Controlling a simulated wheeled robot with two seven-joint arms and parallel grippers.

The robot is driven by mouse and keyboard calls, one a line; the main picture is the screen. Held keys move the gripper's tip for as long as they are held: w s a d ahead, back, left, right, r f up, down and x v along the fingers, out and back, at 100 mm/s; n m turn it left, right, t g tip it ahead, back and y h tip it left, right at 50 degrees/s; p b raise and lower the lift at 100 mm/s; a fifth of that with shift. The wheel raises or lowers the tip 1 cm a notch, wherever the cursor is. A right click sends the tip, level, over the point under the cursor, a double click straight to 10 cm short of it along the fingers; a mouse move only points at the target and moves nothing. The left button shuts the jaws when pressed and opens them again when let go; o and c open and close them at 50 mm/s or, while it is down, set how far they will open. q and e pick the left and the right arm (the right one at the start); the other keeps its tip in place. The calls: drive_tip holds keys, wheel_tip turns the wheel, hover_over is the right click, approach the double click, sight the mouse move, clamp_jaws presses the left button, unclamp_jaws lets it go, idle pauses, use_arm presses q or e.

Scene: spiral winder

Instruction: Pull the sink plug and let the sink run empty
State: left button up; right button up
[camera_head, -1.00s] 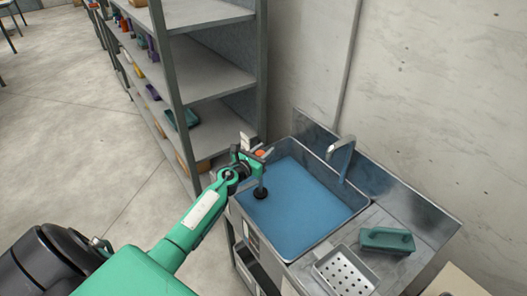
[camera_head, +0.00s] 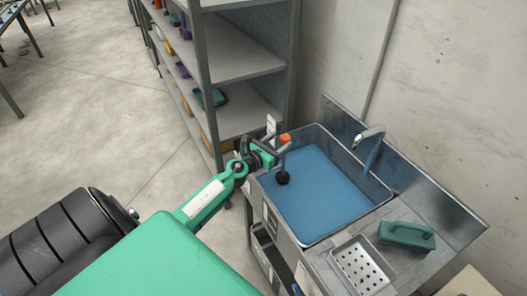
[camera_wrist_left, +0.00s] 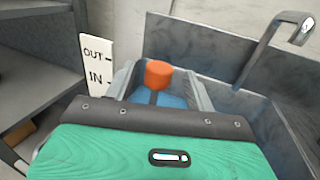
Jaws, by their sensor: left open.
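The sink plug has an orange knob (camera_head: 285,138) on a thin stem and a black stopper (camera_head: 282,178) at the left end of the sink (camera_head: 345,222). Blue water (camera_head: 325,192) covers the sink floor. My left gripper (camera_head: 275,149) is open at the knob. In the left wrist view the orange knob (camera_wrist_left: 158,74) shows between the two open fingers (camera_wrist_left: 158,88), with a gap on either side. Whether the stopper is seated or lifted I cannot tell. My right gripper is not in view.
A white OUT/IN marker (camera_wrist_left: 97,65) stands behind the sink's left edge. A tap (camera_head: 372,138) arches over the far rim. A grey shelf (camera_head: 245,60) stands close on the left.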

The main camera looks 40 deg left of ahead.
use_arm(q)
drive_tip(key=s+b, duration=0.1)
drive_tip(key=s, duration=0.6)
drive_tip(key=shift+s+a, duration=0.25)
drive_tip(key=shift+a, duration=0.05)
